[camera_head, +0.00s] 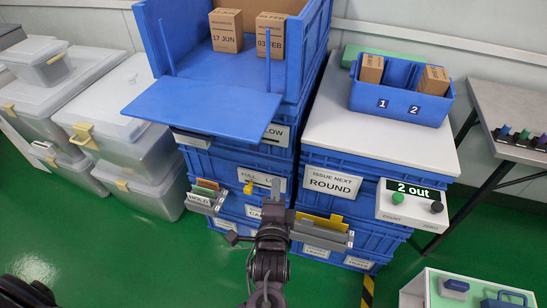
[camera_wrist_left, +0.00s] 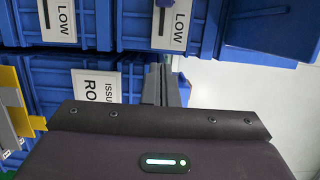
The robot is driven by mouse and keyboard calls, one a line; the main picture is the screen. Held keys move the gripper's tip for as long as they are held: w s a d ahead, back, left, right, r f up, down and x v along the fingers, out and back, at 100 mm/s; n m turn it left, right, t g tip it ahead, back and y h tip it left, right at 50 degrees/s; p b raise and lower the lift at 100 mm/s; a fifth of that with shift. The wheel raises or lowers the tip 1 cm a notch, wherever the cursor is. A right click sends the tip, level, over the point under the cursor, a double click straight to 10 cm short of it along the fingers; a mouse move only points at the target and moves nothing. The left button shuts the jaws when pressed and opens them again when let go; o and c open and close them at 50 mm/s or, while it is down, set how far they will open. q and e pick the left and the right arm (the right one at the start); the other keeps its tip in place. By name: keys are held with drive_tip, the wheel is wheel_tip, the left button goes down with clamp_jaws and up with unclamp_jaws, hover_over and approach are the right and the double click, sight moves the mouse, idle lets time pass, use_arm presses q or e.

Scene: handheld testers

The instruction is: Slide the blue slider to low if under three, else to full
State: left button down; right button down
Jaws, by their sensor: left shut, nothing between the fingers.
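A display (camera_head: 413,190) on a white box reads "2 out". A white panel (camera_head: 240,174), partly readable as "FULL" and "LOW", is on the blue crate front, with a yellow piece (camera_head: 250,187) at it. A higher panel (camera_head: 277,134) reads "LOW"; the lowered blue flap hides part of it. In the left wrist view, two "LOW" panels (camera_wrist_left: 178,22) (camera_wrist_left: 66,20) with dark slots show sideways. I cannot make out the blue slider. My left gripper (camera_head: 276,189) is shut and empty in front of the lower panel. My right gripper is not in view.
The blue flap (camera_head: 203,108) juts out above. Boxes marked "17 JUN" (camera_head: 226,31) and "03 FEB" (camera_head: 270,36) stand behind it. A numbered blue bin (camera_head: 402,103) holds two boxes. Card holders (camera_head: 205,199) (camera_head: 322,233) flank my gripper. Green floor is open in front.

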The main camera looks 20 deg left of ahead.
use_arm(q)
drive_tip(key=shift+r, duration=0.1)
